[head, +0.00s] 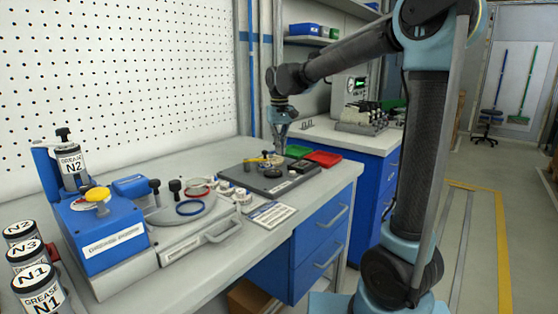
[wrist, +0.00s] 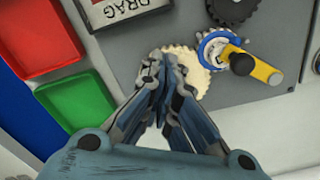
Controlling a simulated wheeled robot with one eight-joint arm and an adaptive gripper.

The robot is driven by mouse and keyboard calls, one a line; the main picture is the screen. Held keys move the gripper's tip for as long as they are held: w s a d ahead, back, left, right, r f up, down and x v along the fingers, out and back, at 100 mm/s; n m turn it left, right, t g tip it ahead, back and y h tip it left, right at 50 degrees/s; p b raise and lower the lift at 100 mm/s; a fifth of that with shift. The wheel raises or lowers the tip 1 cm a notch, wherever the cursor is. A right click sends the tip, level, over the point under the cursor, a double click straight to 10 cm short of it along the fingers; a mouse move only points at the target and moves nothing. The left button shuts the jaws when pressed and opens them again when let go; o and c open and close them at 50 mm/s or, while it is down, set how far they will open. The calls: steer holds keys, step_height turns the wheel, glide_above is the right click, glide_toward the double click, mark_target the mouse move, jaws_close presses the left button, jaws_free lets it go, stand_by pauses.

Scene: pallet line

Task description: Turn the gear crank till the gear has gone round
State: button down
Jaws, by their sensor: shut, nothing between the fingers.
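In the wrist view a blue-rimmed gear (wrist: 209,46) carries a crank with a yellow arm (wrist: 262,70) and a black round part (wrist: 242,64). A cream gear (wrist: 190,62) lies beside the blue-rimmed gear, and their edges are close together. My gripper (wrist: 168,58) is shut and empty, with its fingertips over the cream gear and hiding part of it. It is left of the crank, and I cannot tell whether it touches the gear. In the head view my gripper (head: 279,151) points down over the dark board (head: 262,184) holding the gears.
A red tray (wrist: 35,38) and a green tray (wrist: 85,108) lie beside the gear board. A dark gear (wrist: 232,8) and a "DRAG" label (wrist: 130,8) are at the top of the wrist view. A blue grease machine (head: 105,228) stands at the bench's left.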

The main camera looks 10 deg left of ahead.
steer(key=shift+a+f, duration=0.1)
steer(key=shift+f, duration=0.15)
steer(key=shift+w+a+r, duration=0.15)
steer(key=shift+w+r, duration=0.15)
steer(key=shift+w, duration=0.1)
step_height(320, 180, up, 6)
steer(key=shift+s+f, duration=0.15)
steer(key=shift+f, duration=0.1)
stand_by(0.3)
